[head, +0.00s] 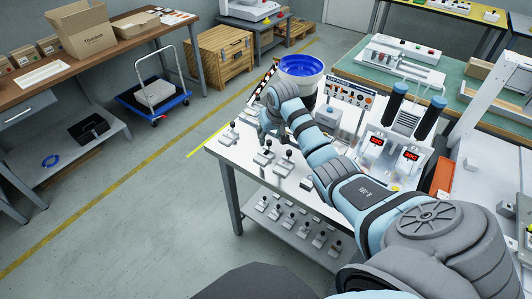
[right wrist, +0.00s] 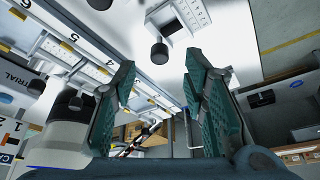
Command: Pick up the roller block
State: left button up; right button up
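Several small silver blocks with upright black tops stand on the white table, and these look like roller blocks. One (head: 264,155) is near the table's front edge, with another (head: 287,160) to its right and one (head: 230,134) at the left corner. My right gripper (head: 264,132) is above the table's left part, close to these blocks. In the right wrist view its teal finger pads (right wrist: 160,82) are spread apart with nothing between them. A black-tipped block (right wrist: 159,52) shows beyond the fingertips, apart from them. My left gripper is not in view.
A blue bowl feeder (head: 301,66) and a control panel (head: 348,92) stand behind my right arm. Two red displays and dark-blue-capped screwdrivers (head: 434,112) are at the right. More blocks sit on the lower shelf (head: 285,232).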

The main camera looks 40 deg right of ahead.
aim_at(269, 141)
jog(key=b+x, duration=0.1)
jog(key=x, duration=0.3)
jog(key=shift+s+f+b, duration=0.1)
jog(key=shift+f+b, duration=0.25)
jog(key=shift+f, duration=0.05)
jog(key=shift+r, duration=0.1)
grip_shut()
